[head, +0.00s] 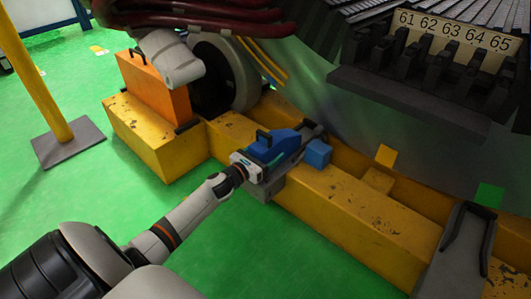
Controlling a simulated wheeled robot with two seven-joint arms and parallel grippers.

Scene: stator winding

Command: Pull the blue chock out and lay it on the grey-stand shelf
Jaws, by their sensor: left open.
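The blue chock (278,146) has a black handle on top and sits in a grey holder (270,187) on the yellow beam, near the middle of the head view. My left gripper (246,166) is at the chock's near left end, its jaws open. I cannot tell whether the fingers touch the chock, as the fingertips are small and partly hidden. I cannot identify the grey-stand shelf with certainty. My right gripper is not in view.
A small blue block (318,152) sits just right of the chock. An orange block (158,92) stands by a dark roller (222,75) at upper left. A grey plate with black rails (458,255) lies at right. The large stator rises behind. Green floor is clear in front.

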